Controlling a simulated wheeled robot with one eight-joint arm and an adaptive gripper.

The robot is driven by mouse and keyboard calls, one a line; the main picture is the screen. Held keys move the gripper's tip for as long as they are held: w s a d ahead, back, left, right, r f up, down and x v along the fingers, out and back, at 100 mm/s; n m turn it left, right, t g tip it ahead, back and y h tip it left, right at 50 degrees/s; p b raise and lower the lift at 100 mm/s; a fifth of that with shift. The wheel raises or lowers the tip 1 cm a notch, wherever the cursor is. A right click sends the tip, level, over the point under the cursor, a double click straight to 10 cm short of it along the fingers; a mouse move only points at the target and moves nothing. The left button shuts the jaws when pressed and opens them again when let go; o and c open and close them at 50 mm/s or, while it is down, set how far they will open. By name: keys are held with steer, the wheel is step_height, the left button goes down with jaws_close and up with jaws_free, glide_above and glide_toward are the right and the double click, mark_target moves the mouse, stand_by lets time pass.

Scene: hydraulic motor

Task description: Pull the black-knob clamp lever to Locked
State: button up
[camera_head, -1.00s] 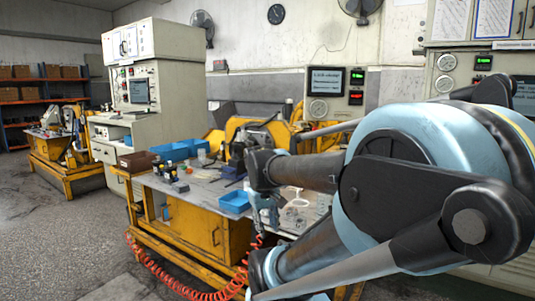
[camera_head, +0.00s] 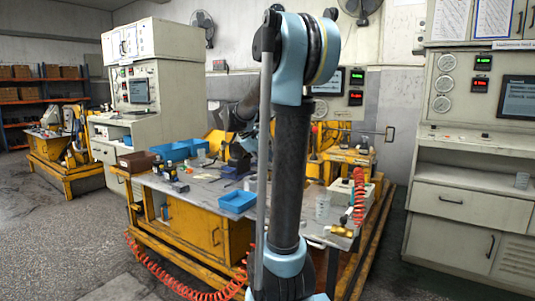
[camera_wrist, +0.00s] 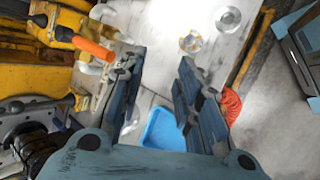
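My gripper (camera_wrist: 160,62) is open and empty in the wrist view, with a wide gap between its two dark blue fingers. An orange handle (camera_wrist: 93,49) on a yellow fixture (camera_wrist: 62,33) lies left of the left fingertip, apart from it. Dark machine parts (camera_wrist: 35,125) with a round black piece show at the lower left, partly cut off. I cannot tell which part is the black-knob clamp lever. In the head view my arm hides part of the bench, and my fingers are not clear there.
The workbench (camera_head: 205,187) holds a blue tray (camera_head: 237,201), blue bins (camera_head: 175,152) and a brown box (camera_head: 138,162). Clear cups (camera_wrist: 192,42) stand on it. A red coiled hose (camera_head: 361,195) hangs at its right end. A grey cabinet (camera_head: 465,200) stands right. Floor is clear at left.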

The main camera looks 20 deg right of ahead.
steer(key=w+r+n+h, duration=0.1)
steer(key=w+n+h, duration=0.45)
steer(key=w, duration=2.05)
steer(key=w+a+f+n+h, duration=0.2)
steer(key=w+f, duration=0.2)
steer(key=w, duration=0.5)
steer(key=w+a+f+n+h, duration=0.2)
steer(key=w+f+n+h, duration=0.15)
steer(key=w, duration=0.45)
steer(key=shift+m+y, duration=0.3)
steer(key=d, duration=0.5)
steer(key=w+d, duration=0.1)
steer(key=d, duration=0.5)
steer(key=w+d, duration=0.1)
steer(key=d, duration=0.5)
steer(key=shift+w+d+f, duration=0.15)
steer(key=shift+d+f, duration=0.05)
steer(key=shift+f, duration=0.15)
jaws_close()
